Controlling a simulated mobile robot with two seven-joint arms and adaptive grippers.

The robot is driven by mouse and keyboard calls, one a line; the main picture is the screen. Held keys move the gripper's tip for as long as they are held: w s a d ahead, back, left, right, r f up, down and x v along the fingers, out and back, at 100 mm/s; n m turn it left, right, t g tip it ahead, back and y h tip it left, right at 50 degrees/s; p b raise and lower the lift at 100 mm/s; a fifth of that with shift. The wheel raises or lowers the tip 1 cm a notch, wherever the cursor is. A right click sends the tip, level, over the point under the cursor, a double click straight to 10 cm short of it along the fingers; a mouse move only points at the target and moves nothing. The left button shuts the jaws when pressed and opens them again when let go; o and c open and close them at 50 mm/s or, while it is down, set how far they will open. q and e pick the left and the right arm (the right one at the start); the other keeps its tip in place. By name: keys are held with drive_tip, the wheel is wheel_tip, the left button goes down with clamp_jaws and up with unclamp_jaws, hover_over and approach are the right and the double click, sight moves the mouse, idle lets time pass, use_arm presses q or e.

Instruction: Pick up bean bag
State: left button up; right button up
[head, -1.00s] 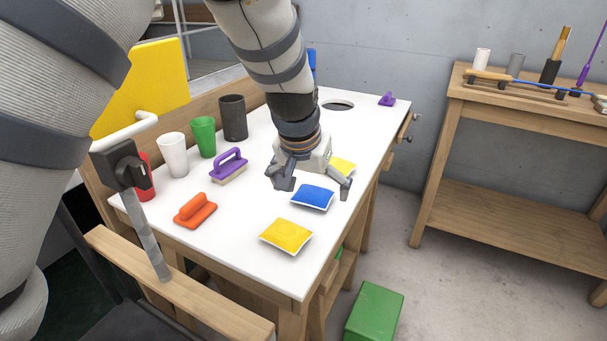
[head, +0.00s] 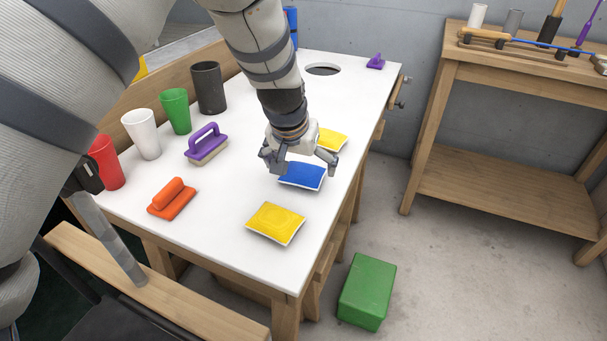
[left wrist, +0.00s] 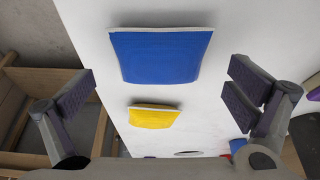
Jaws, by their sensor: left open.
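A blue bean bag (head: 302,176) with a white underside lies on the white table (head: 225,215). My left gripper (head: 300,164) is open above it, its fingers toward either side of the bag. In the left wrist view the blue bean bag (left wrist: 160,57) lies between and beyond the two spread fingers (left wrist: 162,98), with nothing held. A yellow bean bag (head: 275,223) lies nearer the table's front edge. Another yellow bean bag (head: 331,138) lies behind the gripper and shows in the left wrist view (left wrist: 153,117). My right gripper is not in view.
Red (head: 106,162), white (head: 142,134), green (head: 176,111) and black (head: 209,88) cups line the table's left side. A purple brush (head: 206,144) and an orange-handled tool (head: 172,198) lie nearby. The table has a round hole (head: 323,69). A green box (head: 367,291) stands on the floor.

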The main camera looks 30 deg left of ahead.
use_arm(q)
drive_tip(key=shift+x, duration=1.2)
drive_tip(key=shift+f, duration=0.2)
drive_tip(key=shift+r, duration=0.15)
drive_tip(key=shift+c, duration=1.1)
drive_tip(key=c, duration=1.2)
drive_tip(key=shift+r, duration=0.1)
